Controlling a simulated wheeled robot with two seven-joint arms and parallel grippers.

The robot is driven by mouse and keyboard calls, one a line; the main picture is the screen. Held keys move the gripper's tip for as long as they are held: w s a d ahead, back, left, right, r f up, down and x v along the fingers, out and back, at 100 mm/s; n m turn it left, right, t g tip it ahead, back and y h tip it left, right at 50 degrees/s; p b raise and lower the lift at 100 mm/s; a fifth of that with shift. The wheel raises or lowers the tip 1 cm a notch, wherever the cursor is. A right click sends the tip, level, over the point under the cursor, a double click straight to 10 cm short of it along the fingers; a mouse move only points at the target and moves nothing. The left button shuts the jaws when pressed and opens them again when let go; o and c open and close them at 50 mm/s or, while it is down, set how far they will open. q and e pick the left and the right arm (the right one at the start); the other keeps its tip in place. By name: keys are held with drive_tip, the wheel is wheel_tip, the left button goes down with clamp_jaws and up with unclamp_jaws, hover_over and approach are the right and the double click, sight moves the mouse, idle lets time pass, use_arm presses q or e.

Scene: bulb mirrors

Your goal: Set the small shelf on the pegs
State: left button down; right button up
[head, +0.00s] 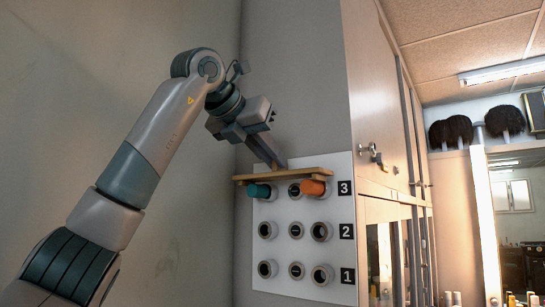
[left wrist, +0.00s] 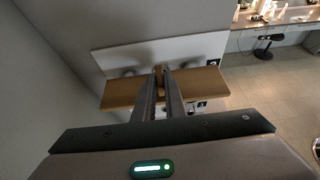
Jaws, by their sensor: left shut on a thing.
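The small shelf is a light wooden board (head: 250,178) held roughly level in front of the white panel (head: 282,250). My left gripper (head: 278,165) is shut on it near its middle, from above. In the left wrist view the shelf (left wrist: 120,95) spans both sides of the closed fingers (left wrist: 161,76). A teal peg (head: 258,191) and an orange peg (head: 313,188) stick out of the panel's top row, marked 3, just under the shelf. I cannot tell whether the shelf touches them. My right gripper is not in view.
The panel's rows marked 2 and 1 hold round sockets (head: 296,230) with no coloured pegs. A tall cabinet with a door knob (head: 372,153) stands right of the panel. A lit mirror (head: 487,225) and dark wigs (head: 505,120) are farther right.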

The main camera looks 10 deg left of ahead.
use_arm(q)
drive_tip(key=shift+f, duration=0.3)
drive_tip(key=c, duration=1.3)
unclamp_jaws()
drive_tip(key=shift+o, duration=0.2)
drive_tip(key=shift+s+r, duration=0.1)
drive_tip(key=shift+s, duration=0.05)
drive_tip(key=shift+b+v, duration=0.3)
drive_tip(key=shift+v, duration=2.6)
drive_tip(key=shift+a, duration=0.1)
